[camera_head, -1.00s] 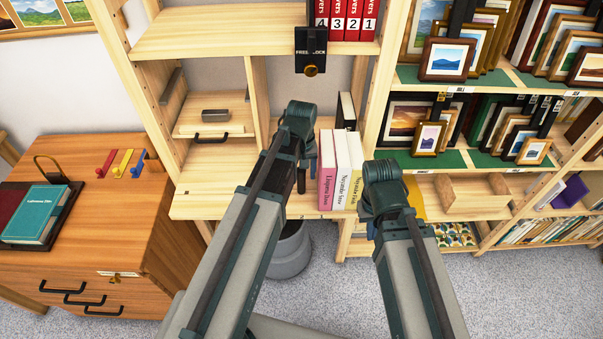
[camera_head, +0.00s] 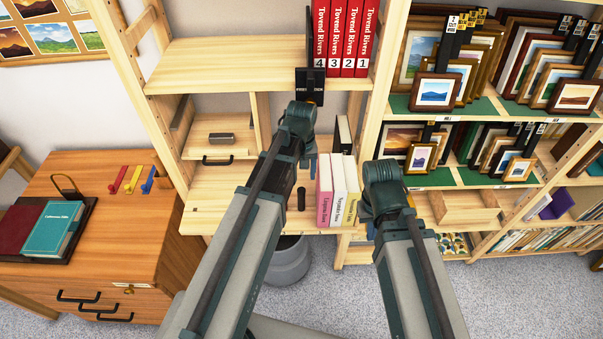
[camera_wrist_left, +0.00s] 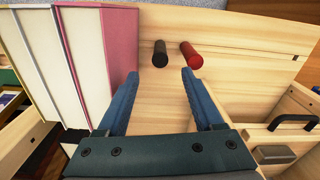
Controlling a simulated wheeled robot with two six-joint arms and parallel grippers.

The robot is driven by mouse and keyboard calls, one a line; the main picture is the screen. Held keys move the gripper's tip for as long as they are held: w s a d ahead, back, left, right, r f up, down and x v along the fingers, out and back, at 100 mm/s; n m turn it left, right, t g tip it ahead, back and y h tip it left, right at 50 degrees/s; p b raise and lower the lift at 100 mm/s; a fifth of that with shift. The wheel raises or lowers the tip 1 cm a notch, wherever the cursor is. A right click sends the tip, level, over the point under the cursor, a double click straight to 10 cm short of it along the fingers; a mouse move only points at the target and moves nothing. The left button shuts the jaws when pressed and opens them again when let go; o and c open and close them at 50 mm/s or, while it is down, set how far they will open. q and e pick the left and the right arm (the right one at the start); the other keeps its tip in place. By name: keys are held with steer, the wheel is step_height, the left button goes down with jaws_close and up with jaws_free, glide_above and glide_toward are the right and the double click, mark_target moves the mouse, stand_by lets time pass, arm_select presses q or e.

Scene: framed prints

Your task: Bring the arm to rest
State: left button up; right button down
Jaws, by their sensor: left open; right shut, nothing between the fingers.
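My left gripper (camera_wrist_left: 158,84) is open and empty in the left wrist view, its two blue fingers pointing over a pale wooden shelf board (camera_wrist_left: 240,62). A black cylinder (camera_wrist_left: 160,54) and a red cylinder (camera_wrist_left: 191,56) stand or lie just beyond the fingertips, apart from them. The black cylinder also shows in the head view (camera_head: 301,198), beside my left arm.
Pink and white books (camera_head: 337,190) stand between my two arms on the shelf board. Red binders (camera_head: 345,40) stand above. A wooden desk (camera_head: 110,225) is at left, a grey bin (camera_head: 289,262) below, and framed prints (camera_head: 437,92) fill the right shelves.

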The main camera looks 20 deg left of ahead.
stand_by(0.4)
arm_select(q)
steer(key=s+m, duration=0.5)
steer(key=s, duration=0.4)
steer(key=s+d+m+y, duration=0.1)
steer(key=s+d+m, duration=0.2)
steer(key=d, duration=0.7)
steer(key=shift+s+d+m, duration=0.25)
steer(key=shift+s+m, duration=0.15)
steer(key=shift+s, duration=0.75)
